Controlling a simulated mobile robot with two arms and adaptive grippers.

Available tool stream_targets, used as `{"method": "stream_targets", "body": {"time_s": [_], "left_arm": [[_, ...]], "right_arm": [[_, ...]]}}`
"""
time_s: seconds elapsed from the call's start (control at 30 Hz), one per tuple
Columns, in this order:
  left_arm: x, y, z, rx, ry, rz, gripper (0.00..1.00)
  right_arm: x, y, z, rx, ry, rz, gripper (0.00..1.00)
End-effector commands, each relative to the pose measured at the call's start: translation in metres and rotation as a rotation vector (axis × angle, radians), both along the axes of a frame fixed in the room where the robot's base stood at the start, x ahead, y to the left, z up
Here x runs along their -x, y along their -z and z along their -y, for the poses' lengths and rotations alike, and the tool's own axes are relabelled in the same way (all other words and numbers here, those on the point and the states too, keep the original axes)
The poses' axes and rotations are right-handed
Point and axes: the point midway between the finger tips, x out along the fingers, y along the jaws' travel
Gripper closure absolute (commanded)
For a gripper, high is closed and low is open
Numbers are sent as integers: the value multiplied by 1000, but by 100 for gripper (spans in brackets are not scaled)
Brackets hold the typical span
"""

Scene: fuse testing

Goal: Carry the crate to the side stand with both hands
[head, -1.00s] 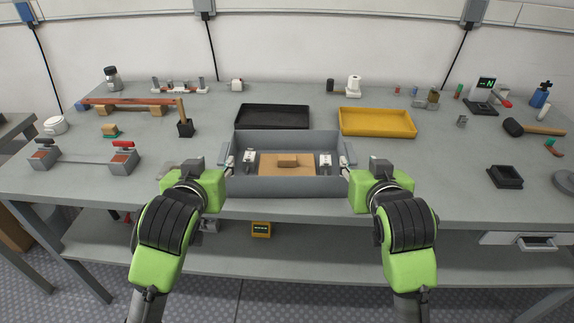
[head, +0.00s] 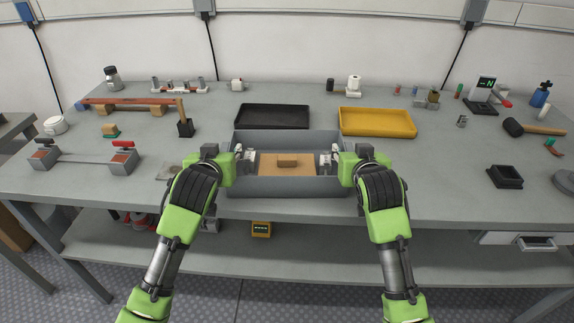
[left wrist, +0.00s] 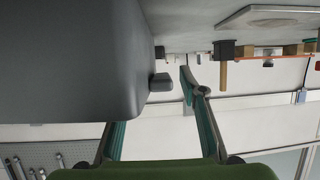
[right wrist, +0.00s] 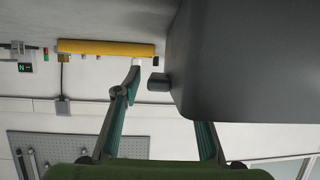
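The grey crate (head: 288,187) sits at the front edge of the workbench, with a brown board (head: 288,170) and a small brown block (head: 287,160) inside. My left gripper (head: 239,161) is at its left side and my right gripper (head: 334,161) at its right side. In the left wrist view, the crate (left wrist: 70,60) and a side handle (left wrist: 160,82) show between spread fingers; one finger is partly hidden behind the crate. The right wrist view shows the same at the other handle (right wrist: 158,82). Both grippers look open; contact with the crate cannot be told.
A grey surface (head: 14,128) stands at the left edge, apart from the workbench; whether it is the side stand is unclear. A black tray (head: 272,117) and a yellow tray (head: 377,122) lie behind the crate. A two-block fixture (head: 82,158) lies left.

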Motion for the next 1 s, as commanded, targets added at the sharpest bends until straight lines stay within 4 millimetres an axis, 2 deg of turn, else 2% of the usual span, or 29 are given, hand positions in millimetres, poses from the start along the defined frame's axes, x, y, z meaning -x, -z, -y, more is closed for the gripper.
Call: {"method": "stream_targets", "body": {"time_s": [0.03, 0.17, 0.2, 0.67, 1.0], "left_arm": [[0, 0, 0, 0, 0, 0, 62], [0, 0, 0, 0, 0, 0, 96], [0, 0, 0, 0, 0, 0, 100], [0, -6, 0, 0, 0, 4, 100], [0, -34, 0, 0, 0, 5, 100]], "right_arm": [[0, 0, 0, 0, 0, 0, 62], [0, 0, 0, 0, 0, -1, 96], [0, 0, 0, 0, 0, -1, 100], [0, -6, 0, 1, 0, 3, 100], [0, -34, 0, 1, 0, 4, 100]]}}
